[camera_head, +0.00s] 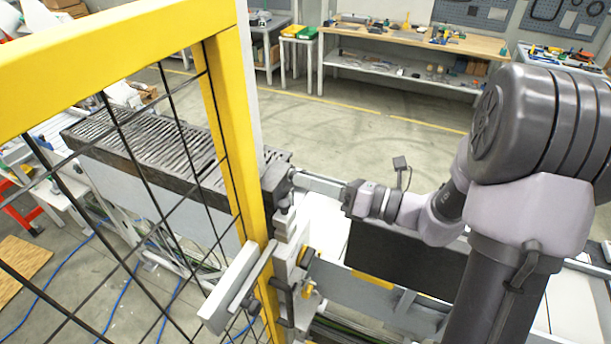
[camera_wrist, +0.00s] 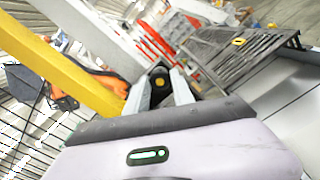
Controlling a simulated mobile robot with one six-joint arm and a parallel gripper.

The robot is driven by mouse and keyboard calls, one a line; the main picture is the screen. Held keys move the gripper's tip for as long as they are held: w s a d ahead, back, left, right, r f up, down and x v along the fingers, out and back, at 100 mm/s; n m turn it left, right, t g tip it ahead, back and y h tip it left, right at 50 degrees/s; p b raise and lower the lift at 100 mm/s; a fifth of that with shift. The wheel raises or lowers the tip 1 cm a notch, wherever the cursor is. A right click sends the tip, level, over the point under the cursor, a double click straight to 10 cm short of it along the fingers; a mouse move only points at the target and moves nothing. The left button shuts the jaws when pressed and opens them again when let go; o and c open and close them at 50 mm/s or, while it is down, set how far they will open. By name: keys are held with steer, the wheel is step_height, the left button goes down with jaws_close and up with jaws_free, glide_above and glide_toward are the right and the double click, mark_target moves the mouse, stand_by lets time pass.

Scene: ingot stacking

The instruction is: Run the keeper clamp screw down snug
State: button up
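The keeper clamp is a dark grey block (camera_head: 275,184) on the post beside the yellow frame, at the end of the slatted bed. My gripper (camera_head: 300,181) reaches it from the right, with its pale fingers level and their tips at the block. In the wrist view a dark round screw head (camera_wrist: 160,84) with a small yellow centre sits between the fingertips of my gripper (camera_wrist: 160,82). The fingers lie close along both its sides and appear shut on it. The screw's shank and its seat are hidden. The wrist view is strongly tilted.
A yellow fence frame (camera_head: 236,130) with black mesh stands close on the left. The dark slatted bed (camera_head: 160,140) lies behind it. A pale bar with a handle (camera_head: 232,290) is mounted low on the post. A workbench (camera_head: 415,45) stands far back across open floor.

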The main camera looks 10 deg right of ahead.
steer(key=shift+o, duration=0.4)
steer(key=v, duration=0.5)
stand_by(0.4)
